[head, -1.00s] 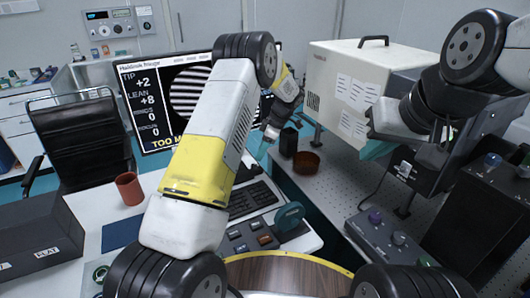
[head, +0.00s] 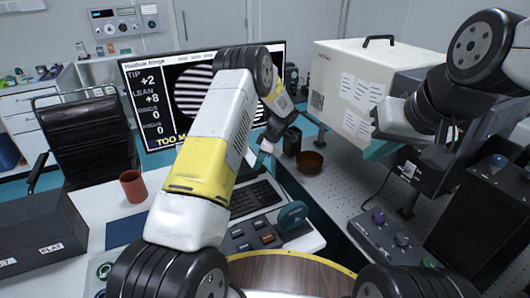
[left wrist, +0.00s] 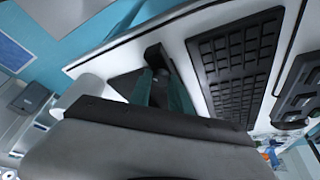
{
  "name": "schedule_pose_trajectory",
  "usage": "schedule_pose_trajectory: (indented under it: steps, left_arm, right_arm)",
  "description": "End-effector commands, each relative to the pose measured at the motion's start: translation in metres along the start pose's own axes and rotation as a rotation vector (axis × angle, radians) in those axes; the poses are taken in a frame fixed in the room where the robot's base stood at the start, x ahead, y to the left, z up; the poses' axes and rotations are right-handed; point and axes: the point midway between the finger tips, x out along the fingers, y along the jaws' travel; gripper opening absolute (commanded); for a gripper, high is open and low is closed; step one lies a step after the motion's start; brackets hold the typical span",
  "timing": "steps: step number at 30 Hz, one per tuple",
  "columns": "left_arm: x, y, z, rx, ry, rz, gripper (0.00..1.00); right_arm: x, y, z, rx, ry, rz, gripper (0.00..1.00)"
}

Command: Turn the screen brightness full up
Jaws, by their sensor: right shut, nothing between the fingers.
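The screen (head: 150,75) stands at the back of the desk, lit, with white readings and a striped disc. My left arm hides part of it and cuts off the yellow text "TOO M". My left gripper (head: 264,146) points down near the screen's lower right corner, partly hidden by my arm. In the left wrist view its two teal fingers (left wrist: 162,88) have a narrow dark gap between them. Their tips are by a small black block (left wrist: 155,55); I cannot tell whether they touch it. My right gripper (head: 382,149) is shut and empty before the large white box.
A keyboard (head: 254,198) and a button panel (head: 254,236) lie on the desk beneath my left arm. A red mug (head: 132,186) stands left. A brown dish (head: 310,162) and a knob box (head: 392,236) are on the perforated table. The white box (head: 345,90) stands behind.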

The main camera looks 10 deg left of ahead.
Motion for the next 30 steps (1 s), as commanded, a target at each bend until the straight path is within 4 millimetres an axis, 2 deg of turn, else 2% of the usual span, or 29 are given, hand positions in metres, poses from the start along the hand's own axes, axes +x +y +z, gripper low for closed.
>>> schedule_pose_trajectory:
  steps: [14,30]
  left_arm:
    - [-0.0012,-0.0001,-0.0001,0.059,0.001,0.026,0.0]
    - [-0.001,-0.003,-0.0008,0.469,0.001,0.197,0.0]
  right_arm:
    - [0.0,0.0,0.0,0.0,0.0,0.0,0.0]
    - [0.0,0.0,0.0,0.0,0.0,0.0,0.0]
